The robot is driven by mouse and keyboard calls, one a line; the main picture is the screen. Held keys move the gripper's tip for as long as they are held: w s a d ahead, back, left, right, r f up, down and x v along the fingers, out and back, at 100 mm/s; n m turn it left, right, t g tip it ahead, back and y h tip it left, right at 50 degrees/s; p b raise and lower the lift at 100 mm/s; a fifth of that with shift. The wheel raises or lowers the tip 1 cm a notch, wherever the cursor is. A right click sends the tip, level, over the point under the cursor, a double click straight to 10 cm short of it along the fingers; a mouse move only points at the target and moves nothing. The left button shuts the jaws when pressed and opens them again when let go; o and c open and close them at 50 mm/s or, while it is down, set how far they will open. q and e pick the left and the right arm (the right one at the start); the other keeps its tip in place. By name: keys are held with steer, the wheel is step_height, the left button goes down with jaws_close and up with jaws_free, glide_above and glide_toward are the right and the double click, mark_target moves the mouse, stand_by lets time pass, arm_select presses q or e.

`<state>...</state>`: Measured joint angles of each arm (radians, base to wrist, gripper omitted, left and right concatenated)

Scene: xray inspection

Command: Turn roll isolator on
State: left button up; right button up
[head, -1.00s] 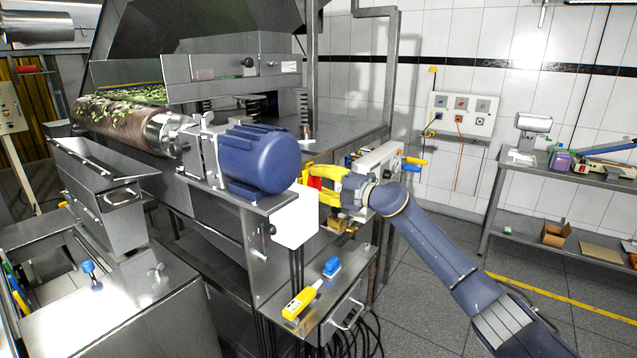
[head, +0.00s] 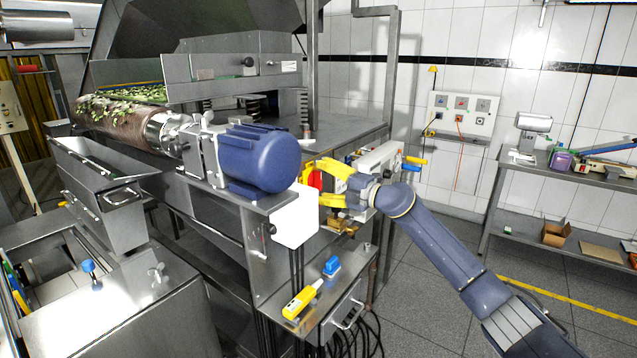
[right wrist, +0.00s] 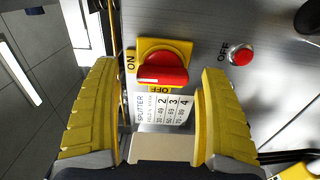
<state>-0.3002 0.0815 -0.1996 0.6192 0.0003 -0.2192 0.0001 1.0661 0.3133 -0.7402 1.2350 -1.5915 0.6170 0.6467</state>
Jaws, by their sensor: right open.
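The isolator is a red rotary handle (right wrist: 163,70) on a yellow plate (right wrist: 150,44), with ON printed at its left and OFF below it in the right wrist view. The handle lies roughly sideways, its left end near the ON mark. In the head view the red handle (head: 315,179) shows at the right side of the white box (head: 294,222). My right gripper (head: 323,184) is open in front of the handle. In the right wrist view its fingers (right wrist: 160,80) stand apart on either side, with nothing between them gripped. My left gripper is out of view.
A blue motor (head: 258,158) sits just left of the box. A red push button (right wrist: 241,54) marked OFF is right of the isolator in the wrist view.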

steer(key=v, duration=1)
steer(key=shift+d, duration=0.15)
steer(key=shift+s+f, duration=0.1)
steer(key=shift+s, duration=0.05)
